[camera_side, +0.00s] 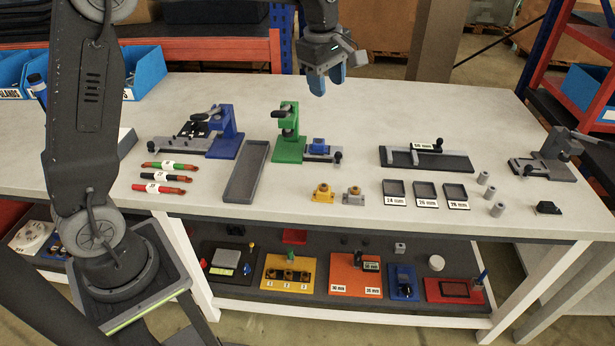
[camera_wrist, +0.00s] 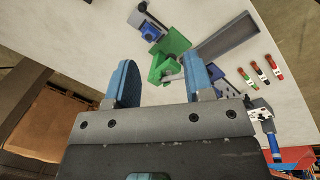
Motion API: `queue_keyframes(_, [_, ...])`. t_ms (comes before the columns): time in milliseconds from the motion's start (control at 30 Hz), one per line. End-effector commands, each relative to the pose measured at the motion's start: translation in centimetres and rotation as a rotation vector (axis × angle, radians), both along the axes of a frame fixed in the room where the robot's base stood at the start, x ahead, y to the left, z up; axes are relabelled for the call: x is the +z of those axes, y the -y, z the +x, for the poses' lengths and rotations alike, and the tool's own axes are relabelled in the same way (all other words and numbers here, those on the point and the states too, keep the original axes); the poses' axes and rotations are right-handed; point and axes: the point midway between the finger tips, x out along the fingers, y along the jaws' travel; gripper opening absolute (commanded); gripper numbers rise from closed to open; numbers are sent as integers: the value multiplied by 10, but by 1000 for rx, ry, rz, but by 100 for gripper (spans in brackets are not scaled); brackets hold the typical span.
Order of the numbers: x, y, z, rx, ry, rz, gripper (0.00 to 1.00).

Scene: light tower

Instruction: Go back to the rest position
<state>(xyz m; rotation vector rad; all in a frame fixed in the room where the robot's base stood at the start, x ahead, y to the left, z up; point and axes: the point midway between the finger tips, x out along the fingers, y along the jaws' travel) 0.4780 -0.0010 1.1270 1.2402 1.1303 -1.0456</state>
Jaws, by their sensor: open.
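My gripper (camera_side: 329,80) hangs high above the back of the white worktable (camera_side: 420,100) in the side view, fingers pointing down. Its two blue fingers are apart with nothing between them. In the wrist view my gripper (camera_wrist: 160,85) also shows open and empty. Below it stand the green press (camera_side: 289,135) and the blue press (camera_side: 225,135); the green press (camera_wrist: 168,62) shows beyond the fingers in the wrist view. No object is touching the fingers.
A long grey tray (camera_side: 246,172) and several marker-like tools (camera_side: 165,177) lie on the table. A black rail fixture (camera_side: 425,159), small labelled trays (camera_side: 425,195) and a grey clamp (camera_side: 552,158) are at the right. Blue bins (camera_side: 145,72) stand at the back left.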

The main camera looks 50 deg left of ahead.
Motion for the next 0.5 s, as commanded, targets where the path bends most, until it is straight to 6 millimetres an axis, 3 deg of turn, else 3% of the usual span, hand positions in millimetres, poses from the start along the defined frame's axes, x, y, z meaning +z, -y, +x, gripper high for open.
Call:
queue_keyframes(33, [14,6,-20,-102,25,19,48])
queue_keyframes(200, [38,21,-85,-469,96,102,48])
queue_keyframes(367, [43,32,-149,-810,156,202,48])
queue_keyframes(500, [34,40,-202,-1100,202,307,48])
